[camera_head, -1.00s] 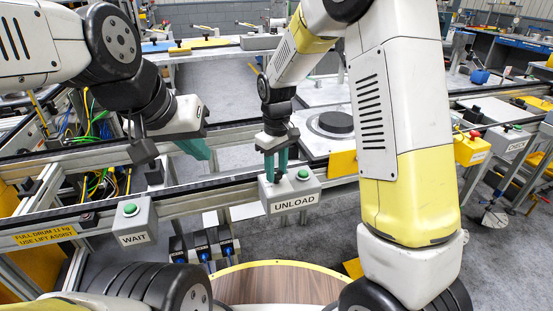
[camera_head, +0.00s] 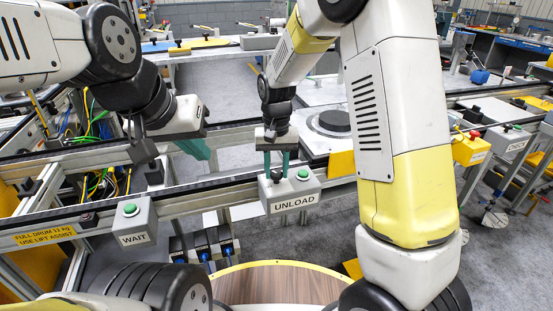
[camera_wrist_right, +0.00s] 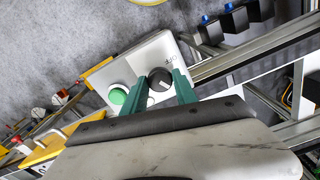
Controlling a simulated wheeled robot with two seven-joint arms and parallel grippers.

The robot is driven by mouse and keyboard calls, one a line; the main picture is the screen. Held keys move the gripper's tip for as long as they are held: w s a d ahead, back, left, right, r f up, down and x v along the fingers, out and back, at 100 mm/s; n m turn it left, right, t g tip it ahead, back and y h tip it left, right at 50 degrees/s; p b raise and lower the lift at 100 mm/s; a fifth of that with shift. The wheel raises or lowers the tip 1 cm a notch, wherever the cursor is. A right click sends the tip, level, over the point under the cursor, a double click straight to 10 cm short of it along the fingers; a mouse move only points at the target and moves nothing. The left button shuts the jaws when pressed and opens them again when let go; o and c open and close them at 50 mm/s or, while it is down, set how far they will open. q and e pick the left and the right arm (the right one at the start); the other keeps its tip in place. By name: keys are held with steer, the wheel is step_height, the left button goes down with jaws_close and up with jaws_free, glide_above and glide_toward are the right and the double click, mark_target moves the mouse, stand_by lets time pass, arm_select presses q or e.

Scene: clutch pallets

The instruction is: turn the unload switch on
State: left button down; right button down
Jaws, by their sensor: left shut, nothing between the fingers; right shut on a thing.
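The unload box (camera_head: 295,201) is a light grey box on the near rail, lettered UNLOAD on its front. Its top carries a round green button (camera_head: 303,174) and, left of it, a black rotary switch (camera_head: 277,175). In the right wrist view, the switch (camera_wrist_right: 160,79) shows a white pointer line, with small lettering beside it. My right gripper (camera_head: 277,164) comes down from above, its green fingers on either side of the switch, shut on it. In the right wrist view the fingers (camera_wrist_right: 159,88) flank it. My left gripper (camera_head: 200,148) is shut and empty, away to the left.
A WAIT box (camera_head: 133,222) with a green button stands on the same rail to the left. Right of the unload box are a yellow plate (camera_head: 343,163) and a dark disc (camera_head: 335,121). A wooden round top (camera_head: 270,285) lies in front.

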mark_target(277, 173)
stand_by(0.5)
steer(key=c, duration=1)
jaws_free()
steer(key=shift+o, duration=0.2)
steer(key=shift+r, duration=0.15)
step_height(277, 173, up, 8)
steer(key=shift+f, duration=0.2)
